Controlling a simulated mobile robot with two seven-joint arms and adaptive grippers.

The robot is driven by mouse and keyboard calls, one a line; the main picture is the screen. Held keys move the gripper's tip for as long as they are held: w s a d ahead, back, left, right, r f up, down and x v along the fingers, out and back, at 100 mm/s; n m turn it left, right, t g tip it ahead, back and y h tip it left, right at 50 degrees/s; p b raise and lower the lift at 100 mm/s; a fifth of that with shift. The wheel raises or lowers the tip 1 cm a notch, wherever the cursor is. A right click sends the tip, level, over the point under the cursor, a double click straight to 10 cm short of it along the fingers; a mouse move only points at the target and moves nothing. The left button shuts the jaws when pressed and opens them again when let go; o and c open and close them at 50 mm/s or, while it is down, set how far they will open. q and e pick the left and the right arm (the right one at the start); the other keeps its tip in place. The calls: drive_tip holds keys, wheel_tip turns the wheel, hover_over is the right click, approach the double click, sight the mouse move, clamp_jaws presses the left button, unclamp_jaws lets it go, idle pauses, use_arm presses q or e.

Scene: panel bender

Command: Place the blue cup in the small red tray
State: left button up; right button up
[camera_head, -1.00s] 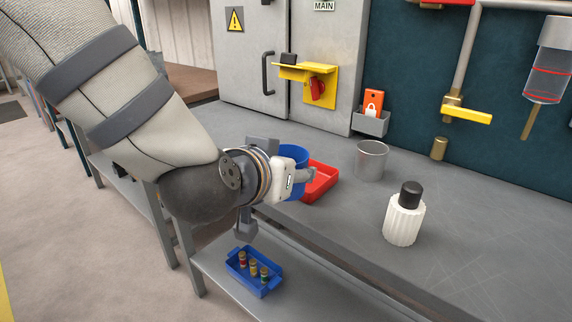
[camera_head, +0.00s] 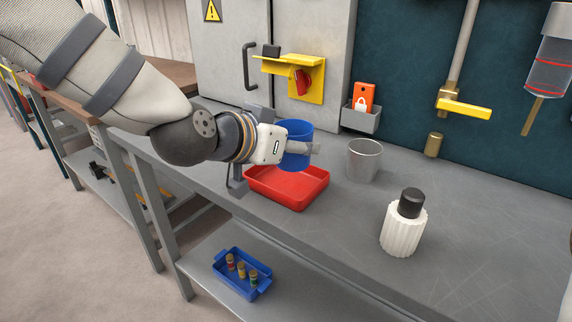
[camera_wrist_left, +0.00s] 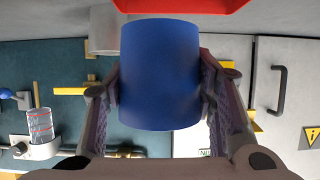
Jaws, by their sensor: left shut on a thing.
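The blue cup (camera_head: 297,146) is held in my left gripper (camera_head: 296,150), above and just behind the small red tray in the head view. In the left wrist view the blue cup (camera_wrist_left: 160,75) sits between both fingers of my left gripper (camera_wrist_left: 160,88), which touch its sides. The small red tray (camera_head: 287,188) lies on the grey bench near its front edge and looks empty. Its red edge (camera_wrist_left: 180,5) shows at the top of the left wrist view. My right gripper is in neither view.
A grey metal cup (camera_head: 364,160) stands right of the tray. A white ribbed bottle with a black cap (camera_head: 403,222) stands further right. A blue bin (camera_head: 242,272) with several small cylinders sits on the lower shelf.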

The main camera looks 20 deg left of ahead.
use_arm(q)
drive_tip(key=f, duration=0.1)
drive_tip(key=w+a+f, duration=0.1)
drive_tip(key=shift+w+a+f, duration=0.1)
drive_tip(key=shift+w+f, duration=0.05)
drive_tip(key=shift+f, duration=0.2)
drive_tip(key=f, duration=0.2)
drive_tip(key=f+b, duration=0.1)
drive_tip(key=f, duration=0.1)
drive_tip(key=shift+w+a, duration=0.2)
drive_tip(key=shift+r, duration=0.3)
drive_tip(key=shift+f, duration=0.15)
drive_tip(key=o, duration=1.2)
drive_tip(key=shift+o, duration=0.2)
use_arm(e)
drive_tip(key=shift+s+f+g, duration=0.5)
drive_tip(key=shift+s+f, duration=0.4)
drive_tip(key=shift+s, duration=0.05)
